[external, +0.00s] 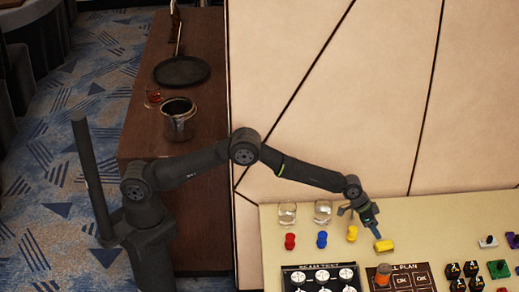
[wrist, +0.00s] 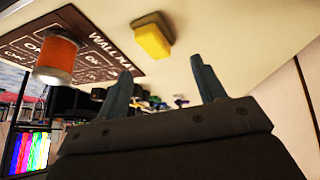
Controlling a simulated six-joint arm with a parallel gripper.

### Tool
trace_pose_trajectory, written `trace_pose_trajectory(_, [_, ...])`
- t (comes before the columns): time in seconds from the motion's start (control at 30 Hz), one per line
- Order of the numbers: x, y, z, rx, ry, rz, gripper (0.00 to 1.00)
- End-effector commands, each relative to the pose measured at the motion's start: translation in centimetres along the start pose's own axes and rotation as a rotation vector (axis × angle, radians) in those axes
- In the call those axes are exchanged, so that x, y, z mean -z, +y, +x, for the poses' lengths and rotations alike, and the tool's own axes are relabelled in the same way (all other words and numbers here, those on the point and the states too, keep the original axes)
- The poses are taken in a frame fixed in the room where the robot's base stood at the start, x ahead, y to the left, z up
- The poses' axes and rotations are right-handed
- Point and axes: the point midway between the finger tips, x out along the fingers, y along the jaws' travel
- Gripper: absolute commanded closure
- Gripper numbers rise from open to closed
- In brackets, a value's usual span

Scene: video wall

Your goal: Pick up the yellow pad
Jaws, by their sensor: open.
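The yellow pad (external: 384,246) is a small block lying on the cream tabletop, just right of and below my gripper (external: 364,220) in the external view. In the wrist view the yellow pad (wrist: 153,38) has a darker backing on one side and appears beyond the fingertips. My gripper (wrist: 150,76) is open, with two blue-grey fingers spread apart and nothing between them. The pad is outside the fingers. The exact gap between fingers and pad cannot be told.
An orange-topped cylinder (wrist: 57,55) stands on the dark WALL PLAN board (wrist: 100,40). A panelled wall (external: 370,90) rises behind.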

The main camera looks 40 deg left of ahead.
Motion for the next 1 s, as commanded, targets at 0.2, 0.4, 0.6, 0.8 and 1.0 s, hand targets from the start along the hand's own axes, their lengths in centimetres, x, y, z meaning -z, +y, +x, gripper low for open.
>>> trace_pose_trajectory(0.2, [0.0,0.0,2.4,0.0,0.0,0.001,0.37])
trace_pose_trajectory(0.4, [0.0,0.1,3.1,0.0,0.0,0.001,0.37])
trace_pose_trajectory(0.6, [0.0,0.7,5.3,-0.001,-0.001,0.0,0.37])
trace_pose_trajectory(0.8, [0.0,0.8,7.3,-0.001,0.0,0.0,0.37])
trace_pose_trajectory(1.0, [0.0,0.8,7.9,-0.001,0.0,0.0,0.37])
